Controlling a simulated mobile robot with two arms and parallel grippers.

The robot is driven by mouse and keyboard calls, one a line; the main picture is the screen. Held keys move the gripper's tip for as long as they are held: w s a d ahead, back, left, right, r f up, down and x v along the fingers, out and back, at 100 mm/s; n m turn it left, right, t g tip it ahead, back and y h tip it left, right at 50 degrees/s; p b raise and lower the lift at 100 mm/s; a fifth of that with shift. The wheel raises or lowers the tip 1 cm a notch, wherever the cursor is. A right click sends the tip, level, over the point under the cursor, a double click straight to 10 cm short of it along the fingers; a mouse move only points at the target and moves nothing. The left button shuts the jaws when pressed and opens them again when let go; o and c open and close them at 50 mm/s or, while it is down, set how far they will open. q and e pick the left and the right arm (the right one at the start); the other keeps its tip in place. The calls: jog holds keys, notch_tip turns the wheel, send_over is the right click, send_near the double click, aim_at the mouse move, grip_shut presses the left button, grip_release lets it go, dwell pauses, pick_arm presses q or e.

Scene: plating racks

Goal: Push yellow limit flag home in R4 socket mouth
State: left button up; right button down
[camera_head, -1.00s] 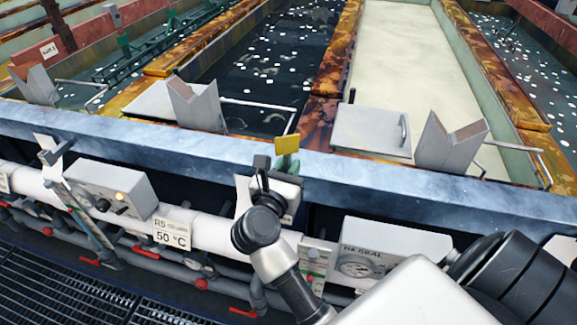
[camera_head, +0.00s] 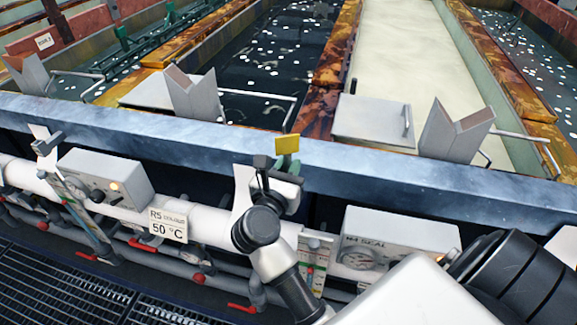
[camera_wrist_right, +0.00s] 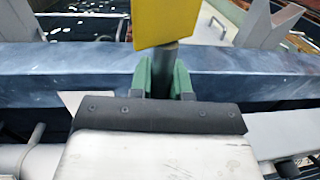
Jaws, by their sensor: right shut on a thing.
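The yellow limit flag (camera_head: 287,144) stands upright in my right gripper (camera_head: 285,164), in front of the blue-grey rail. My right gripper is shut on its stem. In the right wrist view the yellow plate (camera_wrist_right: 167,20) fills the top middle, and its dark stem runs down between the green fingers of the gripper (camera_wrist_right: 160,78). I cannot make out the R4 socket mouth in either view; the gripper and arm cover part of the area below the rail. My left gripper is not in view.
The blue-grey rail (camera_head: 110,118) crosses behind the gripper. Grey V-shaped brackets (camera_head: 192,98) (camera_head: 455,132) stand beyond it, by the tanks. Below are a white pipe, a 50 °C sign marked R5 (camera_head: 168,225), a control box marked SEAL (camera_head: 402,238) and red-handled valves.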

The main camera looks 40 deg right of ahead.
jog(key=shift+b, duration=0.4)
dwell(1.1)
jog(key=shift+f, duration=0.2)
jog(key=shift+f+b, duration=0.35)
jog(key=shift+b, duration=0.15)
jog(key=shift+a+f+b, duration=0.15)
jog(key=shift+f+b, duration=2.05)
jog(key=shift+f, duration=0.2)
jog(key=c, duration=1)
grip_release()
jog(key=shift+f, duration=0.1)
